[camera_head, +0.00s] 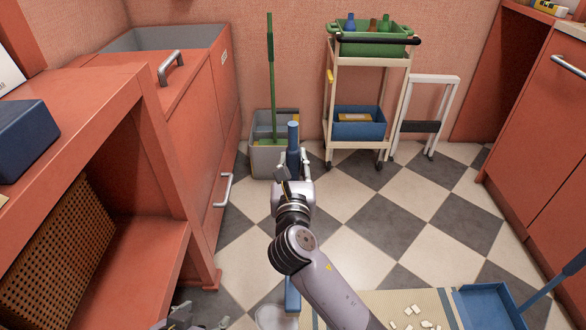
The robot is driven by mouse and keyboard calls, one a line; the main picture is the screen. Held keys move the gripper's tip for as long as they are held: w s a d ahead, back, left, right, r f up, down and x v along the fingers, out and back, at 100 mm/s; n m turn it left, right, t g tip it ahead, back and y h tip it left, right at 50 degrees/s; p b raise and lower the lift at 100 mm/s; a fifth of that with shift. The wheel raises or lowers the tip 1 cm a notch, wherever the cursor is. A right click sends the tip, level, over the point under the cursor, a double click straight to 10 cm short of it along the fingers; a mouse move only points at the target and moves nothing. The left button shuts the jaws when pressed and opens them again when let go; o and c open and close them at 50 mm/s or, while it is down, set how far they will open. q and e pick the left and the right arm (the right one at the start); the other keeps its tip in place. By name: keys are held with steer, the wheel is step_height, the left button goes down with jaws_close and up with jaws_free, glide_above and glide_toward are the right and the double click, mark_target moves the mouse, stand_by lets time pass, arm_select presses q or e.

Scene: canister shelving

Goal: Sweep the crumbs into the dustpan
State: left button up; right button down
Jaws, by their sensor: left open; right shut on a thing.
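My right gripper (294,172) is shut on an upright blue handle (293,133), whose top sticks up above the fingers. A lower blue length (292,296) shows below my wrist, and its bottom end is out of view. The blue dustpan (486,308) lies on the floor at the bottom right, with its handle rising to the right. Pale crumbs (415,310) are scattered on a cream mat (372,299) left of the dustpan, apart from it. My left gripper (186,320) is open at the bottom edge, mostly cut off, with nothing seen in it.
A grey bucket (266,160) with a green-handled mop (271,80) stands at the back wall. A trolley (364,90) and a white step stool (425,110) stand beside it. Red cabinets (190,140) line both sides. The checkered floor (400,220) between is clear.

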mark_target(293, 139)
step_height(293, 139, up, 4)
steer(key=shift+r+p, duration=0.15)
steer(key=shift+p, duration=0.6)
steer(key=shift+r+p, duration=0.3)
steer(key=shift+r, duration=0.35)
arm_select(q)
steer(key=s+a+f+g+y, duration=0.1)
steer(key=s+g, duration=0.3)
steer(key=s, duration=0.4)
steer(key=shift+a+f, duration=0.2)
steer(key=shift+a, duration=0.55)
arm_select(e)
steer(key=shift+r, duration=0.65)
